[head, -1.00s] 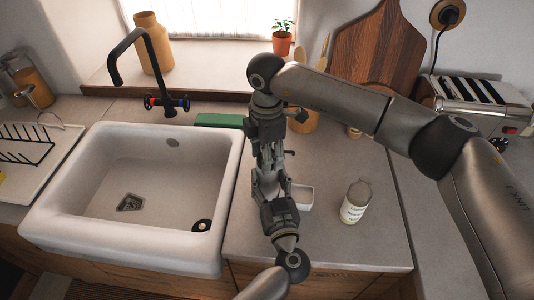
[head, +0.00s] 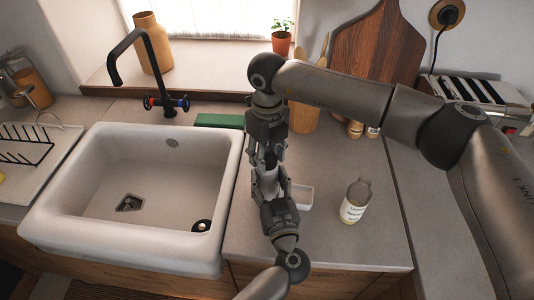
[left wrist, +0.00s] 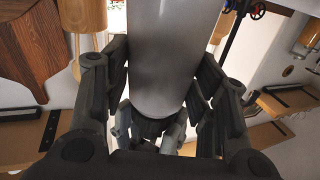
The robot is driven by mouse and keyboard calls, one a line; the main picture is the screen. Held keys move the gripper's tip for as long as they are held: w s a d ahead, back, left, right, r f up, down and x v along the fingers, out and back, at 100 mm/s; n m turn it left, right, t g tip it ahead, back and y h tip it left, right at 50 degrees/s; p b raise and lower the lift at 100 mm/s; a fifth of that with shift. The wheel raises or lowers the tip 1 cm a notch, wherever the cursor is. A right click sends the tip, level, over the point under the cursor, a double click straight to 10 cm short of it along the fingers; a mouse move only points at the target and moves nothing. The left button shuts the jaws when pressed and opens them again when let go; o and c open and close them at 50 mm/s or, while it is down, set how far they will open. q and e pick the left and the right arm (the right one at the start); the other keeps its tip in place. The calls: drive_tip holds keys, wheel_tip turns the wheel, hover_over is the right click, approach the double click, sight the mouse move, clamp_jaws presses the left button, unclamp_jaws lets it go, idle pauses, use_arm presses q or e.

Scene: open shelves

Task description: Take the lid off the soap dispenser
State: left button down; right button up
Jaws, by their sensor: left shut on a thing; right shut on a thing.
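The soap dispenser (head: 266,183) is a pale cylinder held above the counter right of the sink. My left gripper (head: 270,187), reaching up from the bottom in the head view, is shut on its body. In the left wrist view the dispenser body (left wrist: 166,55) fills the middle between the left fingers (left wrist: 165,90). My right gripper (head: 267,152) comes down from above and is shut at the dispenser's top end, where the lid is. The lid itself is mostly hidden by the right fingers. I cannot tell whether lid and body are apart.
A small white dish (head: 303,198) lies just right of the left gripper. A labelled bottle (head: 355,201) stands farther right on the counter. The white sink (head: 225,170) is on the left. A green sponge (head: 218,121) and a wooden utensil holder (head: 305,117) are behind.

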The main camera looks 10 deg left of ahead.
use_arm(q)
drive_tip(key=shift+f, duration=0.1)
use_arm(e)
drive_tip(key=n, duration=1.3)
drive_tip(key=shift+r, duration=0.1)
use_arm(q)
drive_tip(key=shift+s, duration=0.1)
use_arm(e)
drive_tip(key=shift+r, duration=1)
drive_tip(key=shift+r, duration=0.15)
drive_tip(key=shift+r, duration=1.9)
use_arm(q)
drive_tip(key=c, duration=0.5)
unclamp_jaws()
use_arm(e)
drive_tip(key=shift+w, duration=0.1)
